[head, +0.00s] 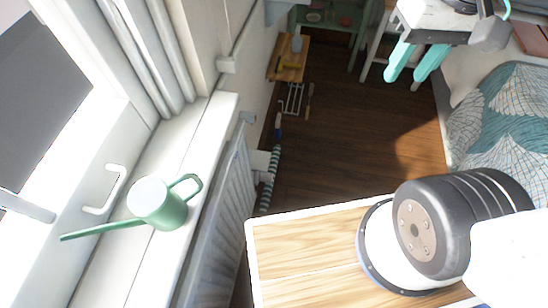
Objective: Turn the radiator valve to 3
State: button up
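The white ribbed radiator (217,232) stands under the windowsill at the left, seen steeply from above. At its far end a small white part (259,161) sticks out toward the room. It may be the valve, but I cannot tell for sure, and no dial number can be read. My gripper (406,76) is at the upper right, high above the floor and well to the right of the radiator. Its two teal fingers are apart with nothing between them.
A green watering can (160,205) stands on the white windowsill (190,160), spout to the left. A teal-and-white striped thing (269,180) is beside the radiator's far end. A bed (508,115) is at the right. Brown floor (345,130) between is mostly clear.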

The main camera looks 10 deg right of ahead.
aim_at(267, 177)
jog(key=z, duration=1.7)
jog(key=i, duration=0.8)
jog(key=u, duration=3.35)
